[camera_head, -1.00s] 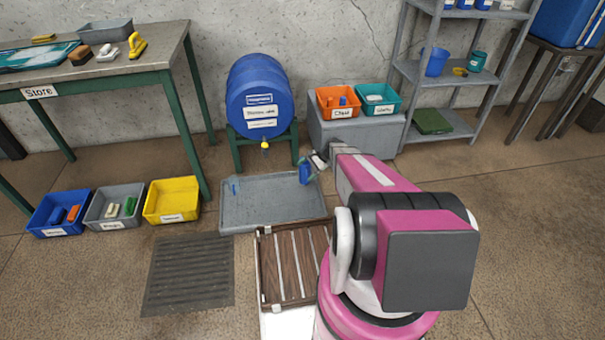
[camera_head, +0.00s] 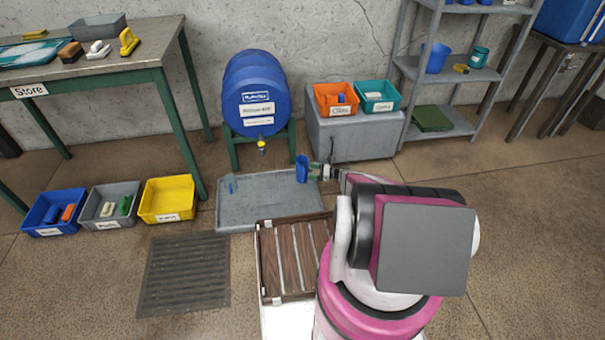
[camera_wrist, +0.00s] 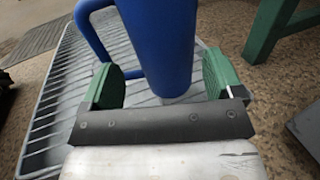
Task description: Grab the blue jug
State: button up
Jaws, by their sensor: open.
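A blue jug (camera_head: 301,168) stands upright at the right end of a grey drip tray (camera_head: 250,206), below and to the right of the blue barrel. In the wrist view the jug (camera_wrist: 160,45) rises between my gripper's two green finger pads, its handle on the left side. My gripper (camera_wrist: 158,82) is open around the jug. There is a visible gap at the left pad; the right pad is nearer the jug. In the head view my gripper (camera_head: 313,171) is small and beside the jug's right side. The jug's top is out of the wrist view.
A blue barrel (camera_head: 256,92) with a yellow tap stands on a green frame behind the tray. A grey block (camera_head: 352,138) with orange and teal bins is at the right. A slatted wooden board (camera_head: 290,262) lies in front.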

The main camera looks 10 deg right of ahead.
jog(key=shift+x, duration=3.15)
jog(key=shift+w+f, duration=0.1)
jog(key=shift+f, duration=0.05)
jog(key=shift+c, duration=0.3)
jog(key=c, duration=0.7)
